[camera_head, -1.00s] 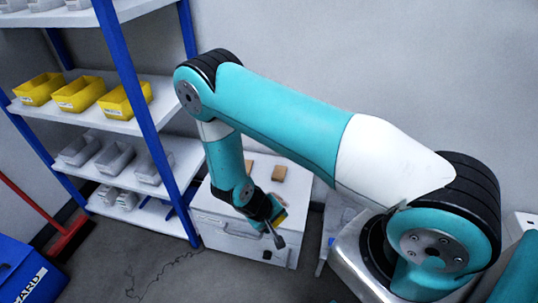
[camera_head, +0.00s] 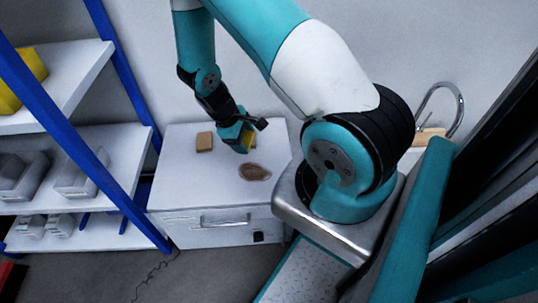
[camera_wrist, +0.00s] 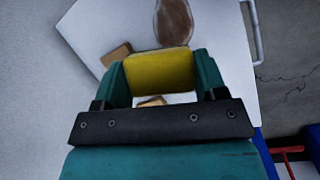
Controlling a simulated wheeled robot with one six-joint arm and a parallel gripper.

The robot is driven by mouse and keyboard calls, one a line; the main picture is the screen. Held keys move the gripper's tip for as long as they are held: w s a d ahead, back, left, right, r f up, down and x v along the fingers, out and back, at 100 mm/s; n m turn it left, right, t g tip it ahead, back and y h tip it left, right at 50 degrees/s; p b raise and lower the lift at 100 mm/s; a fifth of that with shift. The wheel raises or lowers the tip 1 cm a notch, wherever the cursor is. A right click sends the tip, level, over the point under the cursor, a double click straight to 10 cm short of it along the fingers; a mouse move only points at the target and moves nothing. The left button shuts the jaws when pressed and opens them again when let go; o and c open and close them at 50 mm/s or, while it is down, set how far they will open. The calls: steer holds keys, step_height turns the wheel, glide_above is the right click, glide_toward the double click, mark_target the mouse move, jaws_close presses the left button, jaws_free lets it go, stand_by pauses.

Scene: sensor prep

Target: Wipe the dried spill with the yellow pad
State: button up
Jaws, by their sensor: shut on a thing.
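The dried spill (camera_head: 255,172) is a brown oval patch on the white cabinet top; it also shows in the wrist view (camera_wrist: 173,22). My gripper (camera_head: 243,140) is shut on the yellow pad (camera_head: 249,141), above the cabinet and just behind the spill. In the wrist view the pad (camera_wrist: 160,73) spans between my teal fingers (camera_wrist: 163,80), with the spill beyond its far edge. The pad appears apart from the spill. The pad's underside is hidden.
The white cabinet (camera_head: 180,185) has a tan block (camera_head: 205,141) at its left. A second tan piece (camera_wrist: 152,101) shows between my fingers in the wrist view. A blue-posted shelf (camera_head: 110,80) stands left. A faucet (camera_head: 447,90) is at right.

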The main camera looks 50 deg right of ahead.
steer(key=s+d+f+n+g+b, duration=0.2)
steer(key=s+d+f+b, duration=0.2)
steer(key=d+f+b, duration=0.3)
steer(key=f+b, duration=0.1)
steer(key=b, duration=0.4)
steer(key=shift+s+d+b, duration=0.15)
steer(key=shift+s+b, duration=0.05)
steer(key=shift+b, duration=0.2)
